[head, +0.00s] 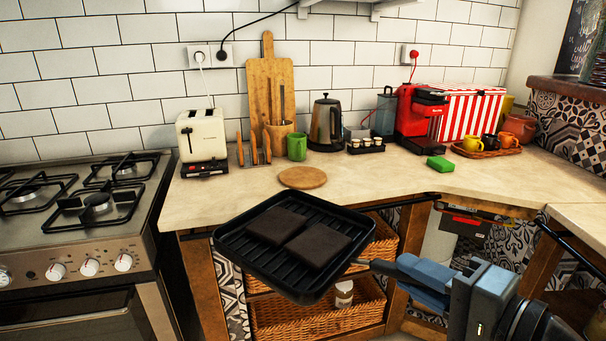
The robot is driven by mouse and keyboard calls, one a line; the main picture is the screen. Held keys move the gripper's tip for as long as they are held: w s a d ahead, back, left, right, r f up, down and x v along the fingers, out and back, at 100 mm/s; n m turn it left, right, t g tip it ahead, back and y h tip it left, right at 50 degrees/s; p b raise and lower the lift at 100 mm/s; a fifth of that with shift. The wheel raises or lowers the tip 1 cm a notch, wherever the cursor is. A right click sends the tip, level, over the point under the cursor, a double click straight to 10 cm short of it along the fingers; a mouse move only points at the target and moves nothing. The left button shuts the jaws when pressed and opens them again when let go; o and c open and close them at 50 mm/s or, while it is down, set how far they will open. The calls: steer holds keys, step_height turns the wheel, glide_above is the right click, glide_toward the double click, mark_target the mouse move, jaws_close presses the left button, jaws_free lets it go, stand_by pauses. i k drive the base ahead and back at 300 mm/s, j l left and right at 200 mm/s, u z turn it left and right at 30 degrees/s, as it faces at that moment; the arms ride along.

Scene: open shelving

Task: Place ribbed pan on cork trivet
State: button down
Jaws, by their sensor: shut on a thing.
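The ribbed pan (245,256) is black and square, with ridges inside and two dark brown slabs (298,236) lying in it. My gripper (416,278) is shut on the pan's handle at the lower right. The pan hangs in the air in front of the counter's front edge, roughly level, with its handle toward my gripper. The cork trivet (302,178) is a round tan disc lying flat on the counter, behind the pan in the picture. The trivet's top is bare and fully visible. The pan and trivet are apart.
The counter (380,180) is clear around the trivet. A toaster (201,140), green mug (297,146), kettle (325,122) and red coffee machine (418,115) stand behind. A green sponge (440,163) lies at right. The gas stove (85,200) is left; wicker baskets (300,318) are below.

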mark_target(304, 179)
steer(key=i, duration=1.3)
